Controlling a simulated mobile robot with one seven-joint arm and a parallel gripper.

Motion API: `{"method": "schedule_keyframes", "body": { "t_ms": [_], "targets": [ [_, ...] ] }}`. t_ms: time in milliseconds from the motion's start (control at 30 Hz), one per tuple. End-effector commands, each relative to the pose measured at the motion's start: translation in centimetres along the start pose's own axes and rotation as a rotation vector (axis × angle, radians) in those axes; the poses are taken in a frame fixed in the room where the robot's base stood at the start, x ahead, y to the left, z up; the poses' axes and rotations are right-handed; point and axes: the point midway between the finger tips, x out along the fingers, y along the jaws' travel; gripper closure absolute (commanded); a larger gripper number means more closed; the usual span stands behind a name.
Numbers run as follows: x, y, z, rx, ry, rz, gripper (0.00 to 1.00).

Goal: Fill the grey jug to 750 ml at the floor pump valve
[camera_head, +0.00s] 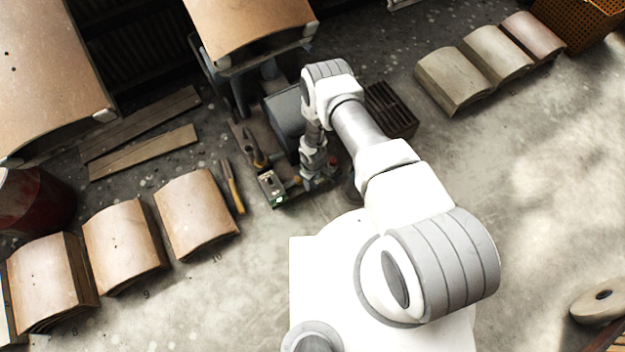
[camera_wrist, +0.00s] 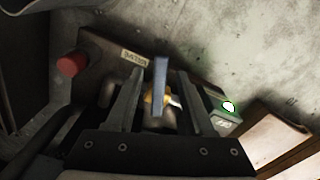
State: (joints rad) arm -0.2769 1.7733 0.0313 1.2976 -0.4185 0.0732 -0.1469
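The floor pump unit (camera_head: 285,112) is a low dark assembly in the middle of the head view, partly hidden by my arm. A small device with a green-lit face (camera_head: 272,187) sits at its front corner, and it also shows in the wrist view (camera_wrist: 228,107). My gripper (camera_wrist: 158,88) points down at the unit with its two fingers apart. A blue-grey upright bar, seemingly the valve lever (camera_wrist: 160,75), stands between the fingers with a gap on each side. A yellow part (camera_wrist: 152,99) shows behind it. I cannot make out the grey jug for certain.
A red knob (camera_wrist: 71,65) and a small label plate (camera_wrist: 134,57) are on the unit. A slotted dark crate (camera_head: 391,110) stands to its right. Curved panels (camera_head: 195,212) line the left floor. A yellow-handled tool (camera_head: 233,187) lies nearby.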

Motion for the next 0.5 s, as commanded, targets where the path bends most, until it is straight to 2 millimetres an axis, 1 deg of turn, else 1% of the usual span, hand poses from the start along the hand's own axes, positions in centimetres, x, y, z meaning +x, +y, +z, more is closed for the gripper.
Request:
{"method": "schedule_keyframes", "body": {
  "t_ms": [267, 367, 467, 500],
  "targets": [
    [-0.3, 0.0, 0.1, 0.000, -0.003, -0.001, 0.47],
    [-1.3, 0.0, 0.1, 0.000, -0.003, -0.001, 0.47],
    [-3.3, 0.0, 0.0, -0.001, -0.001, 0.000, 0.47],
    [-4.2, 0.0, 0.0, -0.001, -0.001, 0.000, 0.47]
  ]
}}
